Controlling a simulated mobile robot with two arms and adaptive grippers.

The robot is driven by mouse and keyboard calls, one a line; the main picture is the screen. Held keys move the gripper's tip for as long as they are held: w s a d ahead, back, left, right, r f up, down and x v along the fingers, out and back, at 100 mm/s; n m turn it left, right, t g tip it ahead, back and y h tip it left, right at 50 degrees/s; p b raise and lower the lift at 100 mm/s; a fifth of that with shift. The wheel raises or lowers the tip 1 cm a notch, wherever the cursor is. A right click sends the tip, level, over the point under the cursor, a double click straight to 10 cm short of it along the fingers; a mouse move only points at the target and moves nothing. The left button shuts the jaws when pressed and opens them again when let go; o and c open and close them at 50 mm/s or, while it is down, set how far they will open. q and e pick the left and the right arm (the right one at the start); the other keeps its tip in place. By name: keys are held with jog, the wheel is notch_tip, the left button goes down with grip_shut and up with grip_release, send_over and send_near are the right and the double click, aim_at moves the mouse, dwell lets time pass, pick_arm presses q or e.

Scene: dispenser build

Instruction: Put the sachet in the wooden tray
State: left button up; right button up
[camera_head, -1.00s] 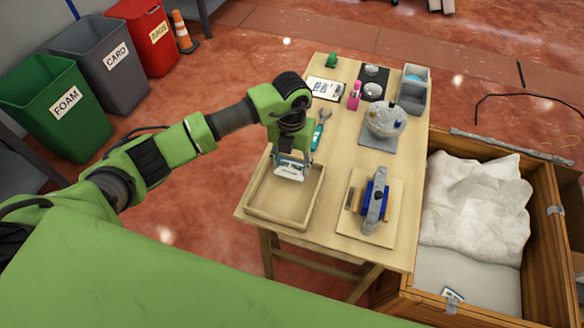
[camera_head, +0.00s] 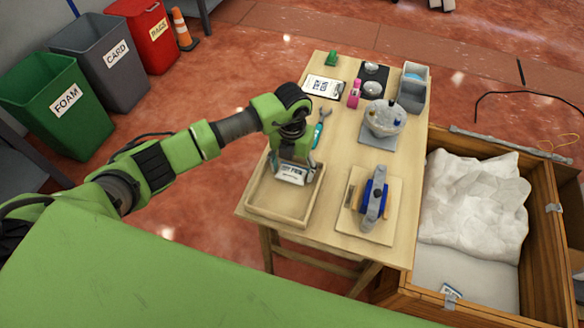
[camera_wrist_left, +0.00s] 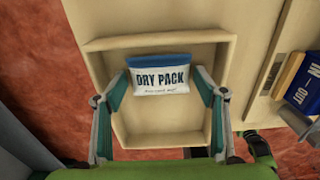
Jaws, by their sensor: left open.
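The sachet (camera_head: 291,174) is white with a blue top edge, and its "DRY PACK" face shows in the left wrist view (camera_wrist_left: 162,77). It is within the outline of the wooden tray (camera_head: 275,205), towards the far end. The bare tray floor also shows in the left wrist view (camera_wrist_left: 160,122). My left gripper (camera_head: 293,166) is over the tray with its fingers spread open, one on each side of the sachet. Whether the fingers still touch the sachet, or it rests fully on the tray floor, I cannot tell. My right gripper is not in view.
Right of the tray stands a board with a blue and grey device (camera_head: 375,200). Behind are a dispenser with a clear bowl (camera_head: 383,120), a teal-handled tool (camera_head: 319,130) and a clipboard (camera_head: 324,87). A wooden crate (camera_head: 545,225) stands right of the table.

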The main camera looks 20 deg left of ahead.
aim_at(292, 171)
pick_arm(q)
jog(key=shift+r, duration=0.25)
notch_tip(292, 171, up, 12)
jog(key=b, duration=0.2)
jog(key=shift+f, duration=0.15)
